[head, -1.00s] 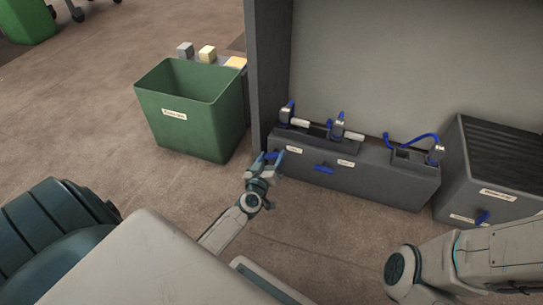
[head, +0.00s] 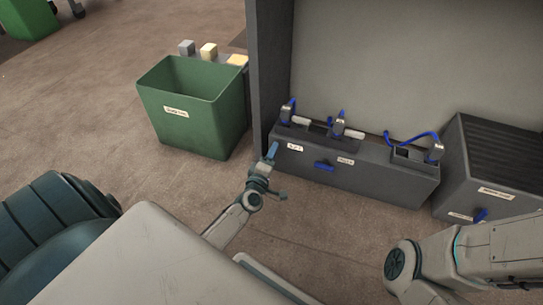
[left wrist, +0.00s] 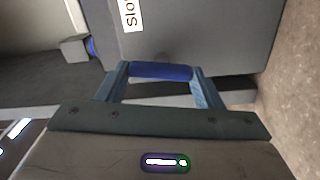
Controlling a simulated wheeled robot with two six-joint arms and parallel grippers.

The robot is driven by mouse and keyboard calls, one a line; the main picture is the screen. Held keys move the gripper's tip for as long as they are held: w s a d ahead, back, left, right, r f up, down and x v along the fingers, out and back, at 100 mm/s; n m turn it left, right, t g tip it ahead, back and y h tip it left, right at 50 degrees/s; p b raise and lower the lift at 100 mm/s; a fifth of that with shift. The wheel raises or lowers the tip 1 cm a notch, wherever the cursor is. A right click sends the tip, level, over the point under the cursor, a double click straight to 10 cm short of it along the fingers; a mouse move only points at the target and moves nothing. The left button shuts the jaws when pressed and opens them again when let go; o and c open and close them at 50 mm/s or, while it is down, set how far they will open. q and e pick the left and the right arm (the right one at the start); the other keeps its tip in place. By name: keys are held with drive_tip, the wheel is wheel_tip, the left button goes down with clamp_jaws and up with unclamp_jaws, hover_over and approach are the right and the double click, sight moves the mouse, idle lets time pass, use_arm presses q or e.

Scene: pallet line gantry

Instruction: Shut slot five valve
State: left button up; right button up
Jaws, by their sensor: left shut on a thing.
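My left gripper (head: 271,158) is at the left end of the long grey valve box (head: 385,185). In the left wrist view the gripper (left wrist: 163,80) is shut on a blue valve handle (left wrist: 162,71), which spans between the two fingertips. A white label (left wrist: 130,14) beside it reads "Slo…", with the rest cut off. In the head view this handle is mostly hidden by the fingers. A second blue handle (head: 324,167) lies level on the box front, between two white labels too small to read surely. My right gripper is out of view.
Several blue-hosed fittings (head: 338,124) stand on the box. A dark grey cabinet (head: 468,165) with its own blue handle (head: 481,214) is at the right. A green bin (head: 190,120) stands left of a dark upright post (head: 262,70). Floor in front is clear.

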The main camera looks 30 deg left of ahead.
use_arm(q)
drive_tip(key=shift+f+n, duration=0.1)
drive_tip(key=shift+n, duration=1)
drive_tip(key=o, duration=1)
drive_tip(key=p+v, duration=0.1)
drive_tip(key=v, duration=1)
drive_tip(key=shift+a+p, duration=0.1)
drive_tip(key=shift+p, duration=0.3)
drive_tip(key=shift+f, duration=0.1)
